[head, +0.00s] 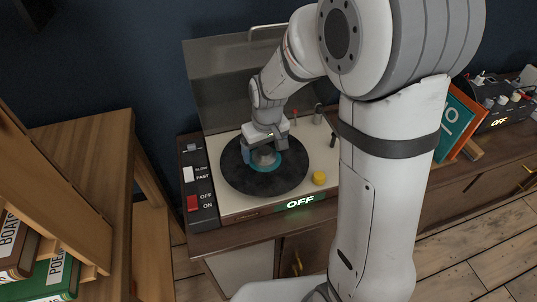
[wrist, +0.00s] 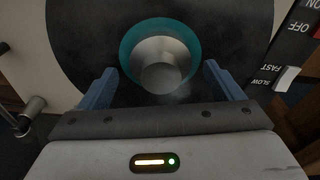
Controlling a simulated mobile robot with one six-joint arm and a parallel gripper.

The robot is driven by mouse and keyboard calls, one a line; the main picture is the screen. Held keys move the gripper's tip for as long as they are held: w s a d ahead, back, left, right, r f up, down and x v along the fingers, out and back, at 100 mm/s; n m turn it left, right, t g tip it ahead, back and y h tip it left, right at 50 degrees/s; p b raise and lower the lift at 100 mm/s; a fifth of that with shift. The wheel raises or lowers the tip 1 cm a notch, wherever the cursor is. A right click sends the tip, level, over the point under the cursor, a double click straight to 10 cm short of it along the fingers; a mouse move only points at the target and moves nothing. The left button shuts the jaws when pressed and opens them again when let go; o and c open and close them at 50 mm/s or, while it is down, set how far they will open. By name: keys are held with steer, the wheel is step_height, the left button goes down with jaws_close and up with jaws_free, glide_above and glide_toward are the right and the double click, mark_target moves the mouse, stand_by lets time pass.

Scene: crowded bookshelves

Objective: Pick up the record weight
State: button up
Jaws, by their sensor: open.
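The record weight (head: 265,157) is a grey metal knob on the middle of a black record with a teal label (head: 286,168), on the turntable. In the wrist view the weight (wrist: 160,64) shows as a silver cylinder, surrounded by the teal label. My gripper (head: 262,150) is over the record, close to the weight, and partly hides it in the head view. In the wrist view my gripper's two blue fingers (wrist: 158,80) are apart, one on each side of the weight. No contact with the weight shows.
The turntable (head: 240,211) has a raised lid behind the record, a yellow knob (head: 319,178) and a red switch (head: 192,203). A tonearm is at its right. A wooden shelf (head: 80,143) with books stands left. An orange-edged book (head: 460,122) and a mixer (head: 502,104) are right.

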steer(key=shift+f, duration=0.25)
steer(key=shift+c, duration=0.5)
steer(key=c, duration=1.2)
